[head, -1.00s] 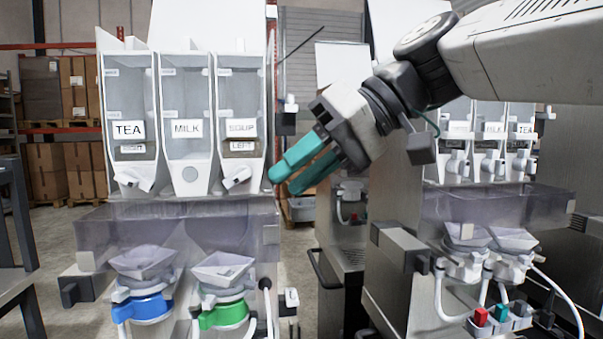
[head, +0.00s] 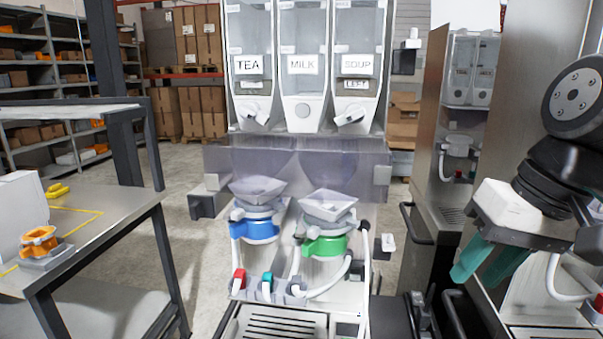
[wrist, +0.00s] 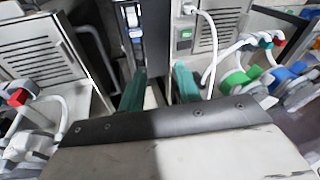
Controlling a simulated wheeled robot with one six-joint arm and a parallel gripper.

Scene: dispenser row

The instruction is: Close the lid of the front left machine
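The machine at centre has three clear canisters labelled TEA (head: 249,64), MILK (head: 303,64) and SOUP (head: 357,64). Below them are a translucent panel (head: 225,160), a blue-collared funnel unit (head: 256,228) and a green-collared one (head: 325,243). The canister tops reach the upper edge of the head view, so no lid shows there. My gripper (head: 478,279) points down at the right, apart from this machine. Its two teal fingers are parted with nothing between them; the wrist view shows the same gap (wrist: 160,88). The green and blue collars also show right of the fingers there.
Another machine (head: 440,130) stands behind at right, with a steel cabinet side (head: 540,100) nearer my arm. A table (head: 110,205) with an orange part (head: 39,241) stands at left. Shelves (head: 40,60) and stacked boxes (head: 190,110) are behind. Bare floor shows between table and machine.

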